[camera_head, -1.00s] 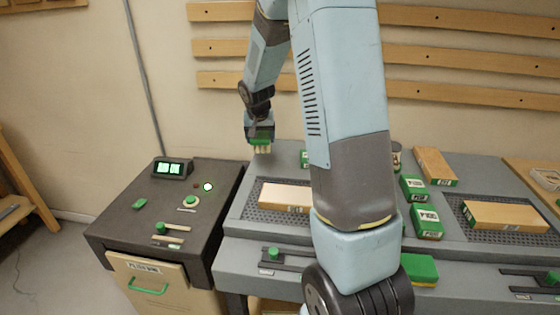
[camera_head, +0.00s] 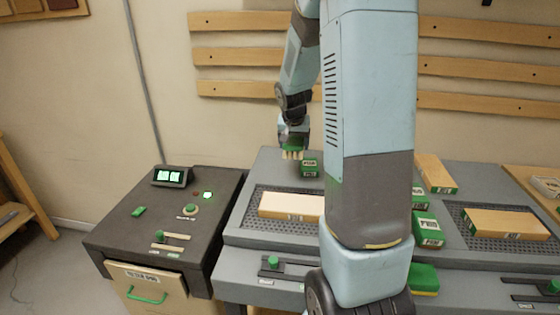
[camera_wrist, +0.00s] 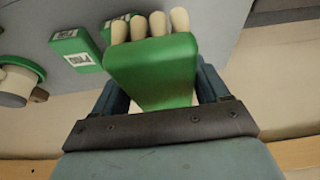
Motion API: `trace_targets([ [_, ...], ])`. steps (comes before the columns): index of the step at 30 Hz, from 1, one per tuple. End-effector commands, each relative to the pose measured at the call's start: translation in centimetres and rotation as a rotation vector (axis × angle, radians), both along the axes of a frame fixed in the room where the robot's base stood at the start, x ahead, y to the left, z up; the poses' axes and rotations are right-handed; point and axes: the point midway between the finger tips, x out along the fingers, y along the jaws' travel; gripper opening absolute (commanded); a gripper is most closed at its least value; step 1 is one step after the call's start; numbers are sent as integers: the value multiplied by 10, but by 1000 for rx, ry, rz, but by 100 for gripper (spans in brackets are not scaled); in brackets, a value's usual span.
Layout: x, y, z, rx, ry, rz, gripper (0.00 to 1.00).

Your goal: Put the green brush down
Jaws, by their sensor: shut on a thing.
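The green brush (camera_wrist: 152,68) has a green body and a row of cream bristle tufts. My gripper (camera_head: 295,143) is shut on the brush, with a finger on each side of its body in the wrist view. In the head view the brush (camera_head: 293,152) is at the back of the grey bench, bristles pointing down. It is close to the bench top; I cannot tell whether the bristles touch it. A green box (camera_head: 310,168) is just right of and in front of the brush.
A wooden board lies on a perforated panel (camera_head: 252,215) in front of the brush. The grey bench top (camera_head: 268,170) left of the brush is clear. More green boxes (camera_head: 428,229) and a wooden block (camera_head: 436,172) stand to the right, partly behind my arm. A dark control cabinet (camera_head: 130,225) is at the left.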

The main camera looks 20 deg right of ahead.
Motion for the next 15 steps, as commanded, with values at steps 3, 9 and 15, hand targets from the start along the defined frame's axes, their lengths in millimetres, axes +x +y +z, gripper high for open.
trace_targets([
  [3,22,6,-11,0,2,2,41],
  [9,46,13,-40,0,3,1,41],
  [15,63,18,-60,0,1,1,41],
])
